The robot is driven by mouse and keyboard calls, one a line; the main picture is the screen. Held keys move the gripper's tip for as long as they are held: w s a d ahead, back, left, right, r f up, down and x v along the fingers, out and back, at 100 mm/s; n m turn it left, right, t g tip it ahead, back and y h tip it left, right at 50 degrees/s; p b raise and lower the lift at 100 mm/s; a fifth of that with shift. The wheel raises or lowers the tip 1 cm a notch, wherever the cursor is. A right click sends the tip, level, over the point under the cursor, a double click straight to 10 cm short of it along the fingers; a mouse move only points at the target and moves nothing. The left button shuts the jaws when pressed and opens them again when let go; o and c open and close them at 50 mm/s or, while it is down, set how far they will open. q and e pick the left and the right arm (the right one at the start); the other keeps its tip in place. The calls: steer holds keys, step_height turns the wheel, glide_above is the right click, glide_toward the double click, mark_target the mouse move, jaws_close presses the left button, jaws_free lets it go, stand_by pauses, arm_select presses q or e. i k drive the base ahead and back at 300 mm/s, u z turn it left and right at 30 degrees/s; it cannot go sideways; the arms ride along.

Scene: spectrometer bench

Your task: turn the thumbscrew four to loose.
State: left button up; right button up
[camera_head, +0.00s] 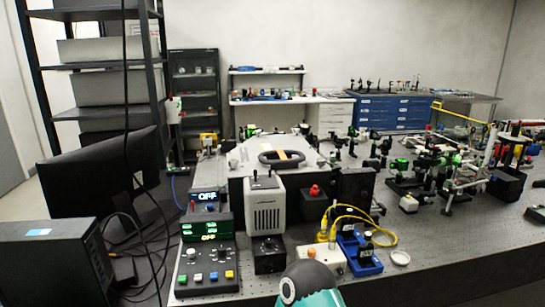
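A grey-topped housing (310,163) with a black loop handle (281,157) and an orange label sits mid-bench. Small knob-like parts show near its lid corners, one at the front left (233,164). They are too small to tell which is thumbscrew four or whether any is tight or loose. Neither gripper is in view. A grey and teal part of my own arm shows at the bottom middle, its gripper out of sight.
A control box with green digits (208,252) and a pale vented unit (264,212) stand in front of the housing. Yellow cables (352,212) loop at its right. A monitor (98,185) stands left. Optics crowd the right; the bench's front right (440,245) is clear.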

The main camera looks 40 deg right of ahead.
mark_target(320, 161)
steer(key=z, duration=0.65)
steer(key=k, duration=0.15)
steer(key=z, duration=0.7)
steer(key=i, duration=0.55)
steer(key=z, duration=0.1)
steer(key=k, duration=0.55)
